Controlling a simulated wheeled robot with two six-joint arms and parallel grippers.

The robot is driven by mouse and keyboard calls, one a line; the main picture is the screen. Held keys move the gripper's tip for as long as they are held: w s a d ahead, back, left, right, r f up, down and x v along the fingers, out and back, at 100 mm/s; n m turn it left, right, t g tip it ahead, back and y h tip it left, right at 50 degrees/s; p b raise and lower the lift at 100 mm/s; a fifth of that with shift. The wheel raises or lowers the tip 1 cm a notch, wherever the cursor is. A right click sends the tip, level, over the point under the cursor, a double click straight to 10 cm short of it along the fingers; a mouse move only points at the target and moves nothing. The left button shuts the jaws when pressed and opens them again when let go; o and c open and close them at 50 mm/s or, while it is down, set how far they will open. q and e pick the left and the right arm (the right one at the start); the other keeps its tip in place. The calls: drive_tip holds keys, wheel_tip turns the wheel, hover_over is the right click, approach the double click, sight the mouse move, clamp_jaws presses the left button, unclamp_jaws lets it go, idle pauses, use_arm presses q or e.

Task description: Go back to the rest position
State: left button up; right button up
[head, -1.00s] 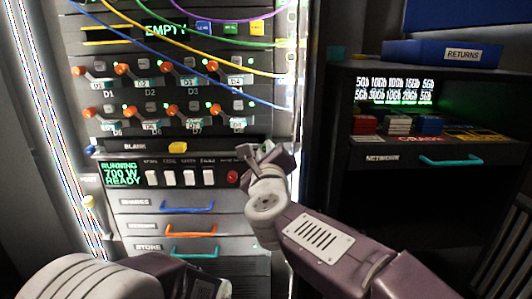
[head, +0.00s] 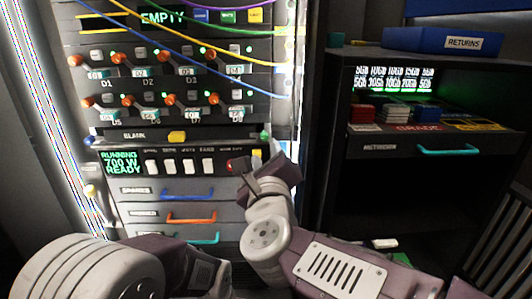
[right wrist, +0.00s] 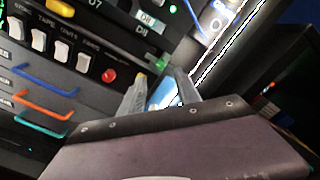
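My right gripper (head: 262,165) is in front of the right end of the rack's control panel (head: 180,166), near the red round button (head: 232,166). In the right wrist view its two fingers (right wrist: 160,88) stand apart, with nothing gripped between them; a bright bluish patch shows through the gap. The red button also shows in the right wrist view (right wrist: 109,75), left of the fingers and apart from them. My left arm's links show at the bottom left of the head view; its gripper is not in view.
The rack has rows of orange-knobbed switches (head: 168,100), hanging cables and drawers with coloured handles (head: 187,192). A dark shelf unit (head: 400,200) stands at the right, with a blue returns tray (head: 442,42) on top. A small white item (head: 384,243) lies low near it.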

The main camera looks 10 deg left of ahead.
drive_tip(key=shift+s+d, duration=0.2)
drive_tip(key=shift+s, duration=0.5)
